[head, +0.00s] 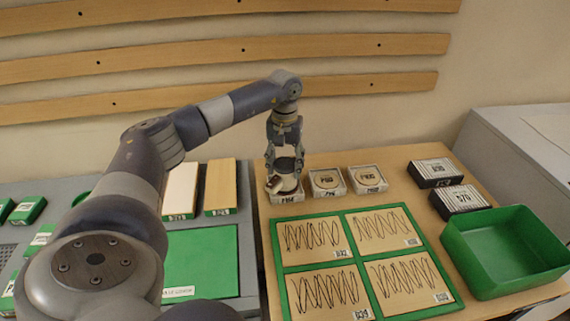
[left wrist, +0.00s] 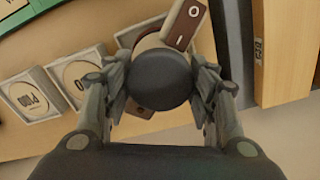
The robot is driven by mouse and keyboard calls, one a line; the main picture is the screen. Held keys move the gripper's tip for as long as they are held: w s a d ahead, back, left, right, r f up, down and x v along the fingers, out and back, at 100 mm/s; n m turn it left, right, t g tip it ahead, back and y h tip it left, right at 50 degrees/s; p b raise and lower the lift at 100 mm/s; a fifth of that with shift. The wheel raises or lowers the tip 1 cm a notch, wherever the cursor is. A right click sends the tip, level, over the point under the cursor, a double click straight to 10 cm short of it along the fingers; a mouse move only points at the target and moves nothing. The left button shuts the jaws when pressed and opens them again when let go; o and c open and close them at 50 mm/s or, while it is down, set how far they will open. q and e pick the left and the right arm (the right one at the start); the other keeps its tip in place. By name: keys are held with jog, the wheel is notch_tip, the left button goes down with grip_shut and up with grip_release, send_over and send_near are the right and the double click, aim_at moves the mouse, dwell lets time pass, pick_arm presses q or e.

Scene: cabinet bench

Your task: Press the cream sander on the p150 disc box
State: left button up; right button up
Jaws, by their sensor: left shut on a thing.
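My left gripper (head: 285,158) is shut on the cream sander (head: 284,183), with its fingers on either side of the dark round top. In the left wrist view the gripper (left wrist: 162,82) grips that black knob, and the sander's cream body (left wrist: 150,43) and brown parts show beyond it. The sander is upright over the leftmost of three disc boxes (head: 289,198), at or very close to its top; I cannot tell if they touch. This box is mostly hidden by the sander, and its small label is not clearly legible. My right gripper is not in view.
Two more disc boxes, middle (head: 327,182) and right (head: 368,179), stand beside it. A green-framed board (head: 340,258) with four scribbled panels lies in front. A green bin (head: 503,252) and two black boxes (head: 435,172) are at right. Wood blocks (head: 220,187) stand left.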

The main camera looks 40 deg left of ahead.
pick_arm(q)
jog(key=shift+r+p, duration=0.85)
jog(key=shift+r, duration=0.25)
jog(key=shift+r+p, duration=1.75)
jog(key=shift+r, duration=0.7)
jog(key=shift+f, duration=0.1)
